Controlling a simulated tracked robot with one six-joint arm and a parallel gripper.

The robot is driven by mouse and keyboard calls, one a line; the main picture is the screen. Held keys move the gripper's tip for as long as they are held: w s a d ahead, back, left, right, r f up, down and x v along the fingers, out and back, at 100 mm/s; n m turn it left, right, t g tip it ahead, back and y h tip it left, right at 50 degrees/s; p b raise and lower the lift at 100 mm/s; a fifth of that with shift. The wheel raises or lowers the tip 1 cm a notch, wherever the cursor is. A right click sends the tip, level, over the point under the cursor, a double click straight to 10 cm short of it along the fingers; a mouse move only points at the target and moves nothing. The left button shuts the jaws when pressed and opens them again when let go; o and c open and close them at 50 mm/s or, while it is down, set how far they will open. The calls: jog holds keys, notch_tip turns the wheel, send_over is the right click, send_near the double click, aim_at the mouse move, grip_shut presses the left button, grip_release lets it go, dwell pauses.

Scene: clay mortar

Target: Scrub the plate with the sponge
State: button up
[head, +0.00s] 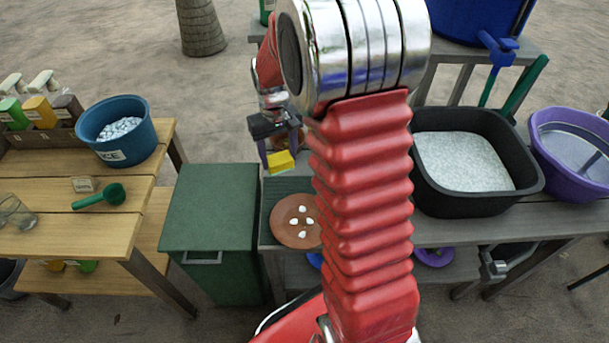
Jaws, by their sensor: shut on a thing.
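My gripper (277,151) is shut on a small yellow sponge (281,162) and holds it in the air. A round brown plate (284,228) with several white pieces on it lies on the grey bench, below the sponge. The sponge appears apart from the plate, above its far edge. My red arm covers the plate's right side and part of the bench. A small brownish round thing shows just behind the gripper; I cannot tell what it is.
A dark green lidded bin (211,222) stands left of the plate. A wooden table (152,190) at left bears a blue ice tub (130,153) and a green scoop (100,197). A black tub (428,190) of pale grains and a purple basin (548,175) stand at right.

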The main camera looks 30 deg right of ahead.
jog(key=w+a+r+n, duration=0.1)
jog(key=w+a, duration=0.4)
jog(key=a, duration=0.7)
jog(key=shift+w+a+n, duration=0.15)
jog(key=shift+a+n, duration=0.1)
jog(key=shift+n, duration=0.05)
